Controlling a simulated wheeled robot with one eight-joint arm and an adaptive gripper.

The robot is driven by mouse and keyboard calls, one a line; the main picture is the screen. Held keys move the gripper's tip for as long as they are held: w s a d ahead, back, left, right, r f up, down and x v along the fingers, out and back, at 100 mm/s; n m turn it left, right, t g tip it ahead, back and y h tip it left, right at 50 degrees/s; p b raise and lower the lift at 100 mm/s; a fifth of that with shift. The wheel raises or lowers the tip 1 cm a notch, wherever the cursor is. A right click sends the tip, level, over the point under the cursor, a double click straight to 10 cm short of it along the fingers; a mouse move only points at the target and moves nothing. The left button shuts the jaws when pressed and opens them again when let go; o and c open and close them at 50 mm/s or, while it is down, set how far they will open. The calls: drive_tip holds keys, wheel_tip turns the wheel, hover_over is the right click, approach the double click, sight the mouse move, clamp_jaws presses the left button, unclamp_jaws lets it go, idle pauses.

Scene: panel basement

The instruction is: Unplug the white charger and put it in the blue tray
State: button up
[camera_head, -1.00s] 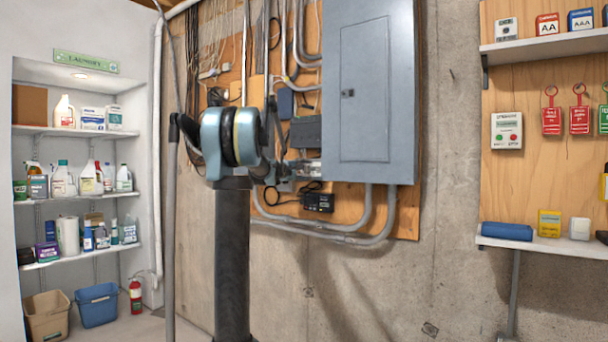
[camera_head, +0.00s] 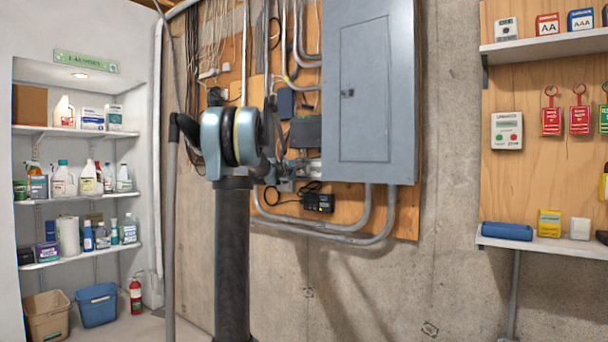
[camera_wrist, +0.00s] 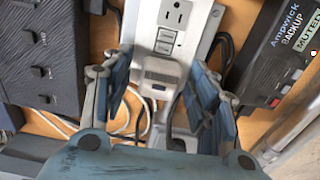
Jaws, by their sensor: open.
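My gripper (camera_wrist: 164,66) is open, with one blue-grey finger on each side of the charger. I cannot tell whether either finger touches it. In the head view my arm hides the charger. A low blue object (camera_head: 507,231), which looks like the blue tray, lies on the lower right shelf; its inside cannot be seen.
A black backup box (camera_wrist: 275,50) is close on the right and a dark box (camera_wrist: 40,55) on the left. Loose cables hang under the strip. The grey electrical panel (camera_head: 370,95) stands right of my arm. The lower right shelf (camera_head: 545,246) also holds a yellow box (camera_head: 549,223) and a small white block (camera_head: 580,228).

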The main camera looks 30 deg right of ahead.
clamp_jaws()
drive_tip(key=shift+a, duration=0.15)
drive_tip(key=shift+v, duration=2.85)
